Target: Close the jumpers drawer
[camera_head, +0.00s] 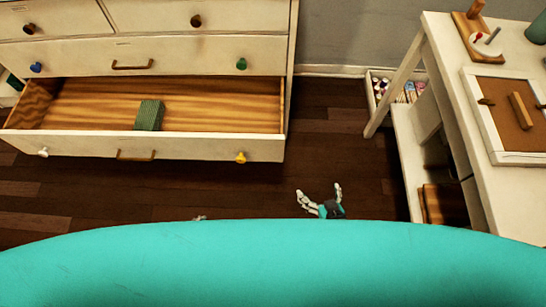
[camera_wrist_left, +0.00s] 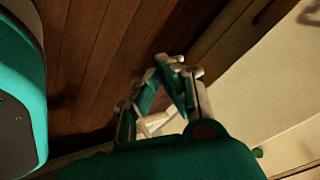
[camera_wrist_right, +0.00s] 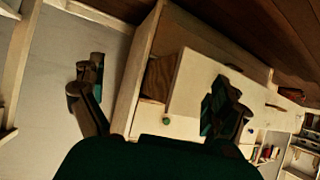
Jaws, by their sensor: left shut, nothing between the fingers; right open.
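One drawer of the white dresser stands pulled out. Its white front (camera_head: 200,148) has a white knob at left, a bronze handle in the middle and a yellow knob at right. Inside lies a green folded-looking item (camera_head: 149,115) on the striped wooden bottom. I see no label saying jumpers. My right gripper (camera_head: 322,197) is open and empty, in front of and to the right of the drawer, apart from it. My left gripper (camera_wrist_left: 172,62) is shut and empty in the left wrist view; only a tip shows in the head view, below the drawer front.
The other dresser drawers (camera_head: 185,55) above are shut. A white table (camera_head: 455,110) stands at right with a framed board (camera_head: 510,105) on it. A low box of small items (camera_head: 395,88) stands by the wall. Dark wooden floor (camera_head: 335,135) is clear between dresser and table.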

